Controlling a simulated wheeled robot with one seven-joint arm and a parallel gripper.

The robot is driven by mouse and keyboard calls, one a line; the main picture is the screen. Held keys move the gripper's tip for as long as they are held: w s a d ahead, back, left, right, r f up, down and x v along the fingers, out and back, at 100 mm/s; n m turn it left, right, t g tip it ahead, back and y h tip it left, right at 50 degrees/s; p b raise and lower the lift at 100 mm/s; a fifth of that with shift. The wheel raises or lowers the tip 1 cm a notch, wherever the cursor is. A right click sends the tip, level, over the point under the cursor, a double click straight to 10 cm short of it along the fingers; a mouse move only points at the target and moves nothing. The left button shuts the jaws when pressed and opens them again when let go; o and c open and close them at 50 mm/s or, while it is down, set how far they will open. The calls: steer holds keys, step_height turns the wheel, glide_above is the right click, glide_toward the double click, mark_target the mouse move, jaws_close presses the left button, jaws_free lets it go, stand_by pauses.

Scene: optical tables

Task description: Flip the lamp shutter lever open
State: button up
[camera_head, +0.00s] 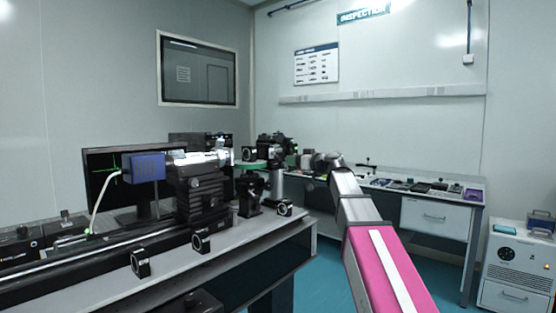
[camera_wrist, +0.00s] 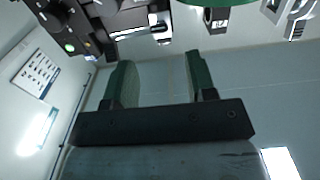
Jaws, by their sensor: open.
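On the near optical table stands a blue finned box (camera_head: 143,168) beside a silver barrel (camera_head: 197,157) on a black stage; this may be the lamp, but I cannot tell for sure. No shutter lever can be made out clearly in either view. My gripper (camera_wrist: 160,82) shows in the wrist view with its two green fingers wide apart and nothing between them. In the head view my arm reaches forward to the right of the near table, and its fingers are too small to make out there. Black equipment (camera_wrist: 125,20) lies beyond the fingers in the wrist view.
The near optical table (camera_head: 262,238) carries a rail and small black mounts (camera_head: 140,263). A monitor (camera_head: 100,165) stands behind. A rear bench (camera_head: 432,218) holds small items. A white cabinet (camera_head: 515,265) stands at right. Teal floor is free between the tables.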

mark_target(280, 158)
steer(key=x, duration=0.8)
steer(key=shift+w+a, duration=0.2)
steer(key=shift+w, duration=0.05)
steer(key=c, duration=0.9)
